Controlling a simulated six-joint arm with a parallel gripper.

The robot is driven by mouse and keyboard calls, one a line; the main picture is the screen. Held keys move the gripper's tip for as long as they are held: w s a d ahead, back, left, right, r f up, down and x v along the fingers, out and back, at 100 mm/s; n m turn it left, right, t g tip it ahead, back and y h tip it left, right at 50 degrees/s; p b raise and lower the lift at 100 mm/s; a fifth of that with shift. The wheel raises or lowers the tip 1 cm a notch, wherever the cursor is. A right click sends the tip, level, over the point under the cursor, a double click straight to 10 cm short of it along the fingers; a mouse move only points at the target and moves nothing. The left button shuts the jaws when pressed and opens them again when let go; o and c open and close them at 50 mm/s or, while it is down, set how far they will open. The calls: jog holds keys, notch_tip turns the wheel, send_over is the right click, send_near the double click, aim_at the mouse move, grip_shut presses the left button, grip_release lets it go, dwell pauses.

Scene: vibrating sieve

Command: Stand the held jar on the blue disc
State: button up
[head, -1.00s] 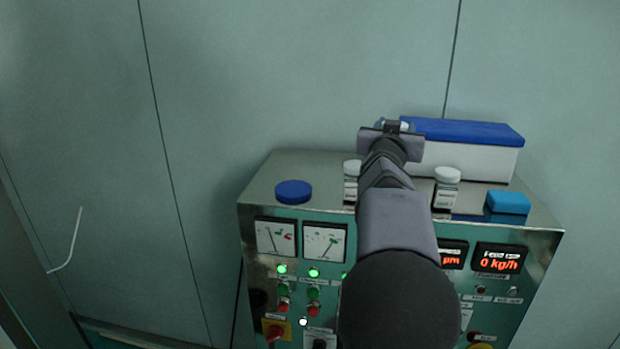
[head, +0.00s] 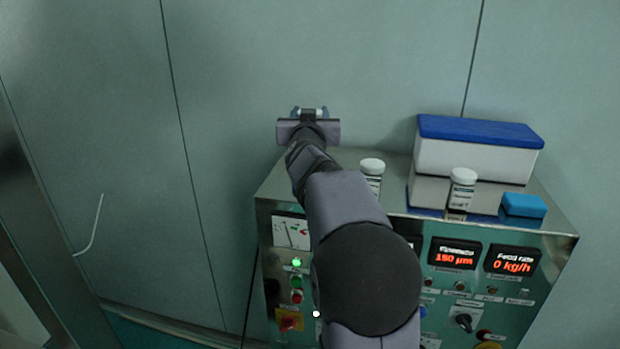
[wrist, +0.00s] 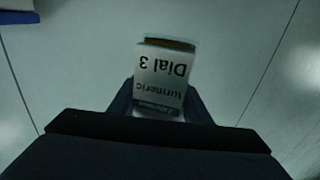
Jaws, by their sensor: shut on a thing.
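My gripper (head: 310,113) is shut on a jar with a white label (wrist: 163,78). The label shows upside down in the wrist view and reads "turmeric" and "Dial 3". In the head view the jar is almost wholly hidden behind my gripper, above the left back part of the steel cabinet top. The blue disc is not visible now; my arm covers the left part of the top where it stood in the earlier head view. I cannot tell the jar's height above the top.
Two white-capped jars stand on the cabinet top (head: 400,228), one beside my arm (head: 372,177) and one further right (head: 462,189). A white box with a blue lid (head: 475,160) stands behind them. A small blue block (head: 523,206) sits at the right.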

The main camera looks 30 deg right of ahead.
jog(key=shift+f, duration=4.95)
jog(key=shift+f, duration=0.1)
jog(key=o, duration=1.1)
jog(key=shift+s+a+b, duration=0.3)
jog(key=shift+s+b, duration=0.1)
jog(key=shift+s, duration=0.1)
jog(key=b+v, duration=0.3)
jog(key=v, duration=0.8)
jog(key=shift+b, duration=0.4)
